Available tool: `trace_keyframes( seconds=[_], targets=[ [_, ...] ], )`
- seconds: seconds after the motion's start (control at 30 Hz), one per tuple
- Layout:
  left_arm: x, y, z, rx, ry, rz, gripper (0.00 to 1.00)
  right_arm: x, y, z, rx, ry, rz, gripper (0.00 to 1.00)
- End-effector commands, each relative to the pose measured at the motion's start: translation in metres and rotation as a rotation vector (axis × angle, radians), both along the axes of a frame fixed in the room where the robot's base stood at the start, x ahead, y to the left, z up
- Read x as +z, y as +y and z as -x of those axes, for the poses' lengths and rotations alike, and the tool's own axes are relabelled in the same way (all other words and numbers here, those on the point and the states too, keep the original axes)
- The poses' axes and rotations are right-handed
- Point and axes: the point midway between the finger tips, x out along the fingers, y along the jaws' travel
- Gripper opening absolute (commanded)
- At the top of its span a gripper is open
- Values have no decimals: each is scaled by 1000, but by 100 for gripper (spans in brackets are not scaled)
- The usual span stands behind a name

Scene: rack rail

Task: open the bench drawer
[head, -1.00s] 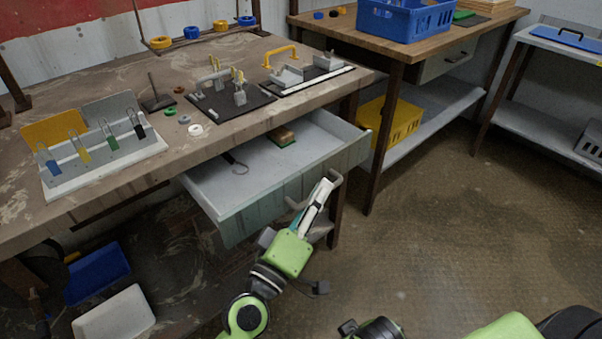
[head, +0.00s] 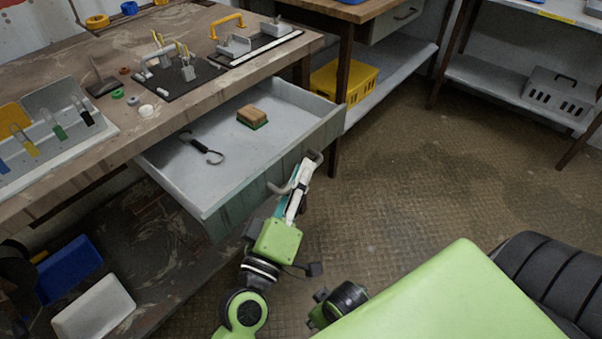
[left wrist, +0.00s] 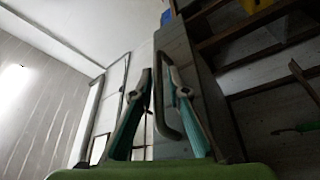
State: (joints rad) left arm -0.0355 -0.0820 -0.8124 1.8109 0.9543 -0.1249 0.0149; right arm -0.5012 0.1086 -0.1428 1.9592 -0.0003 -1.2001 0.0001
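The bench drawer (head: 215,160) is pulled well out from under the worn workbench (head: 60,165), its grey inside showing. Its bent handle (head: 316,158) is on the greenish front panel. My left gripper (head: 304,168) is at this handle, its fingers closed in around the handle's bar. In the left wrist view, the handle (left wrist: 163,112) runs between the two fingers (left wrist: 160,72). In the drawer lie a brown and green sponge-like block (head: 252,118) and a black hooked tool (head: 203,149). My right gripper's fingers do not show.
A blue bin (head: 70,271) and a white bin (head: 94,308) are below the bench. A yellow crate (head: 343,78) sits on a shelf right of the drawer. The floor (head: 420,180) before the drawer is clear, apart from my own body.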

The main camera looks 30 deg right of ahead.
Motion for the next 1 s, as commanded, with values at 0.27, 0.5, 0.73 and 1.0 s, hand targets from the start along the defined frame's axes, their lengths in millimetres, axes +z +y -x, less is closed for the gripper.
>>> trace_keyframes(
  seconds=[0.27,0.5,0.73,1.0],
  targets=[
    [0,1,1,-1,-1,1,15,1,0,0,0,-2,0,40],
    [-8,24,20,-2,0,-3,15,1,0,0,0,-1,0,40],
    [-17,59,48,-2,-1,-4,15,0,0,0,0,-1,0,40],
    [-24,86,69,-1,0,-2,15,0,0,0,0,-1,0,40]
  ],
)
